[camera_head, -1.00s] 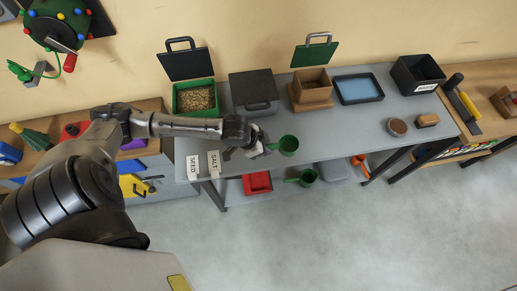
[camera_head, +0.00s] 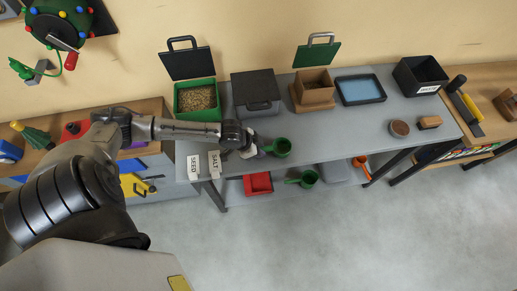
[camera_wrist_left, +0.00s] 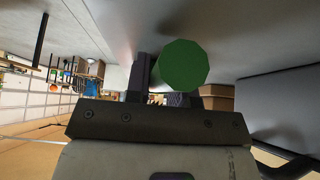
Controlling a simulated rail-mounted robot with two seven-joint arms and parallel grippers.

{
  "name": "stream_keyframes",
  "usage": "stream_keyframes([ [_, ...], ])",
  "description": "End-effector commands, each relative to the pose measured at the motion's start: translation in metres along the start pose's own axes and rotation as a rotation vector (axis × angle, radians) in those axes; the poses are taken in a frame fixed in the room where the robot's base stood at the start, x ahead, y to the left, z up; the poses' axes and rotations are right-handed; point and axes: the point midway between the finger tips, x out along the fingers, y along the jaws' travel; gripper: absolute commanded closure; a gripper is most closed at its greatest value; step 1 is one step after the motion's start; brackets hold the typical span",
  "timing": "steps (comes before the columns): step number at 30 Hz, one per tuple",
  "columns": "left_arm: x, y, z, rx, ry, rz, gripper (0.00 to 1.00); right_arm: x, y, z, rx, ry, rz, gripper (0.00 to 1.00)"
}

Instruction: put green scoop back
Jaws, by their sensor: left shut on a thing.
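My left gripper (camera_head: 257,148) is shut on a green scoop (camera_head: 281,147) at the front edge of the grey table (camera_head: 330,120). The scoop's round cup points right, away from the jaws; its handle is largely hidden by the gripper. In the left wrist view the cup shows as a dark green disc (camera_wrist_left: 184,65) beyond the jaws. Whether it touches the tabletop I cannot tell. A second green scoop (camera_head: 308,179) is on the shelf below. A green bin (camera_head: 198,98) with grain stands open at the back left. My right gripper is not in view.
A black lidded bin (camera_head: 255,90), a brown box (camera_head: 315,88), a blue-lined tray (camera_head: 361,88) and a black bin (camera_head: 419,74) line the back. SEED (camera_head: 193,166) and SALT (camera_head: 214,163) tags hang at the front left. The table's front middle is clear.

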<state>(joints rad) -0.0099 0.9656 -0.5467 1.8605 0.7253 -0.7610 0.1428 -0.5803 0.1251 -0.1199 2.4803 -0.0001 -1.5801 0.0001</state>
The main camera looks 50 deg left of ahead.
Motion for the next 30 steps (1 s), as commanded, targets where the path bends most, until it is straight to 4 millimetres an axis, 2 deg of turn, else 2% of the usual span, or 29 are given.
stream_keyframes([
  [6,0.003,0.0,0.001,-0.001,0.001,0.0,1.0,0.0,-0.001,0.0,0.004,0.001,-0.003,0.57],
  [7,0.003,0.0,0.002,0.0,0.0,0.0,0.76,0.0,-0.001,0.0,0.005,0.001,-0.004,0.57],
  [14,0.003,0.0,0.001,0.0,0.0,0.0,0.53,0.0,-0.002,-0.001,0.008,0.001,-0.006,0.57],
  [23,0.001,0.0,0.0,0.0,0.0,0.0,0.52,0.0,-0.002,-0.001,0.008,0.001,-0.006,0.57],
  [26,-0.008,-0.001,-0.001,0.002,0.0,-0.002,0.52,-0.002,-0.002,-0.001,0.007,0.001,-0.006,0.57],
  [30,-0.031,-0.001,-0.001,0.004,-0.002,-0.001,0.52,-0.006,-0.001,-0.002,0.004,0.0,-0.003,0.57],
])
